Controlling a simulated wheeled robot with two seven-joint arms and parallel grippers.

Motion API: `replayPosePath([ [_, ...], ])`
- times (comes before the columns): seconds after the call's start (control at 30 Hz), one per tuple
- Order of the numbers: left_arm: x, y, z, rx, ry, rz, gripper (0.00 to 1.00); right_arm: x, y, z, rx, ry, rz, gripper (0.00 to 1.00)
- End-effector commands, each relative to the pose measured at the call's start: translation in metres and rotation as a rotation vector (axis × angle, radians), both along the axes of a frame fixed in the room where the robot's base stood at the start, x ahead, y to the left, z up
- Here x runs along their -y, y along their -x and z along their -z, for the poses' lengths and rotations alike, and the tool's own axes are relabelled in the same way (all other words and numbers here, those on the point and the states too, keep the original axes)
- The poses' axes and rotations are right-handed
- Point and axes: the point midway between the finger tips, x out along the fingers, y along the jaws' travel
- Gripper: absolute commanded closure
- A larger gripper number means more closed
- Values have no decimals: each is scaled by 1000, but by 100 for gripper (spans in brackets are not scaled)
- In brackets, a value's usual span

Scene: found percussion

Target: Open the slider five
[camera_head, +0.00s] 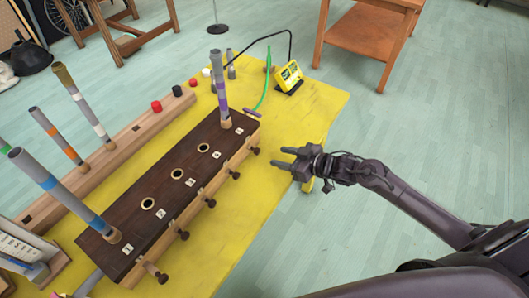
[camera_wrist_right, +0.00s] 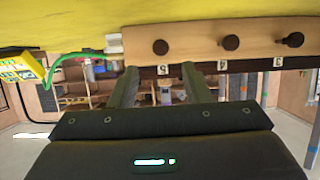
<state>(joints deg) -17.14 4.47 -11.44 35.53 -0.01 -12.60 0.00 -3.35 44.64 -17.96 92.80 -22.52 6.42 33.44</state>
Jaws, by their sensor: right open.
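A dark-topped wooden block (camera_head: 165,195) carries a row of numbered holes with dark round knobs along its right side. The knob of slider five (camera_head: 256,151) is at the far end, by the label 5 and a grey-and-purple tube (camera_head: 221,85). In the right wrist view, which is upside down, that knob (camera_wrist_right: 160,47) lies in line with the gap between my fingers. My right gripper (camera_head: 283,157) is open and empty, pointing at the knob from the right, a short way off. My left gripper is out of view.
A grey-and-blue tube (camera_head: 55,188) stands at hole 1; holes 2 to 4 are empty. Behind is a light beam (camera_head: 120,150) with more tubes. A yellow device (camera_head: 288,76) with a green cable sits beyond the block. The yellow mat (camera_head: 325,110) is clear at right.

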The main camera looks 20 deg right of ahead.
Motion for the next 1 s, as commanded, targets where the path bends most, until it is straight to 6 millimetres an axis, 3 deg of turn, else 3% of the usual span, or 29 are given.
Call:
replayPosePath([
  [0.4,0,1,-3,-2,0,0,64,-35,-45,22,2,-4,1,56],
  [0.83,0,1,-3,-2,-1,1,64,-43,-54,28,1,0,-1,56],
  [1.0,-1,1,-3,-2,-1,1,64,-43,-54,28,1,0,-1,77],
])
